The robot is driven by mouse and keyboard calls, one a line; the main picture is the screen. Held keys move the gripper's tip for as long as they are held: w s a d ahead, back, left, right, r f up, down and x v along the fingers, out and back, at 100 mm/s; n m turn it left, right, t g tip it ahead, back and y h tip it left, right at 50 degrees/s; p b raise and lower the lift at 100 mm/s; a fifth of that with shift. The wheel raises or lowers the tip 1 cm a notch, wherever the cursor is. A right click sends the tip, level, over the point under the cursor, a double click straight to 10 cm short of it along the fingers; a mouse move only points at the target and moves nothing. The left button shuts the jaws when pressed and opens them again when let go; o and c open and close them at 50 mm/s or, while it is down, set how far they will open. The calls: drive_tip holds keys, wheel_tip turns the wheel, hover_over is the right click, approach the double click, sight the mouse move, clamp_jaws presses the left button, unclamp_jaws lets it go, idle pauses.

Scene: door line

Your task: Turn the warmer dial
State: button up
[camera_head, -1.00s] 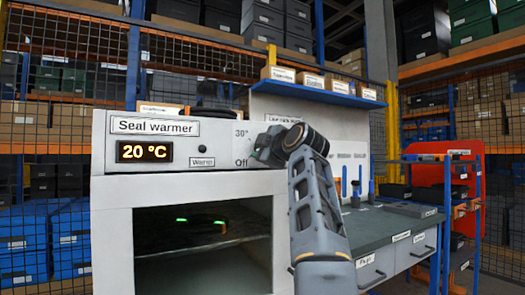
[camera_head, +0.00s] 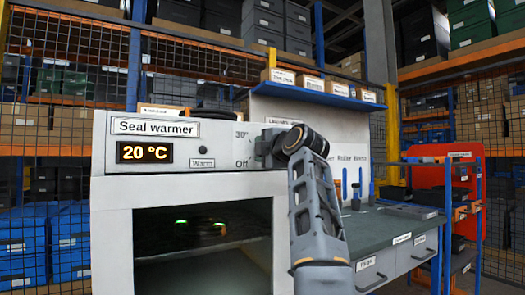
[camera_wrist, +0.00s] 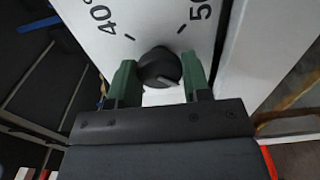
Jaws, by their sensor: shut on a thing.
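The seal warmer (camera_head: 110,185) is a white cabinet with a display (camera_head: 145,152) that reads 20 °C. Its dial (camera_wrist: 160,66) is a dark round knob with a pale pointer mark, seen in the wrist view beside the printed 40 and 50 marks. My gripper (camera_wrist: 159,76) has its green fingers on either side of the dial, shut on it. In the head view my gripper (camera_head: 264,147) is at the panel's right end, beside the 30° and Off labels, and hides the dial.
Below the panel is an open warmer bay (camera_head: 200,250) with green lights inside. A workbench (camera_head: 385,228) with drawers stands to the right, under a blue shelf (camera_head: 318,96) of boxes. A red panel (camera_head: 461,200) stands further right.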

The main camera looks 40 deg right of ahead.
drive_tip(key=o, duration=0.9)
drive_tip(key=shift+s, duration=0.15)
drive_tip(key=s+b, duration=0.1)
drive_tip(key=s, duration=0.3)
drive_tip(key=s+a+b, duration=0.1)
drive_tip(key=s, duration=0.4)
drive_tip(key=s+a+b, duration=0.1)
drive_tip(key=s, duration=0.3)
drive_tip(key=shift+s+b, duration=0.2)
drive_tip(key=shift+b, duration=0.2)
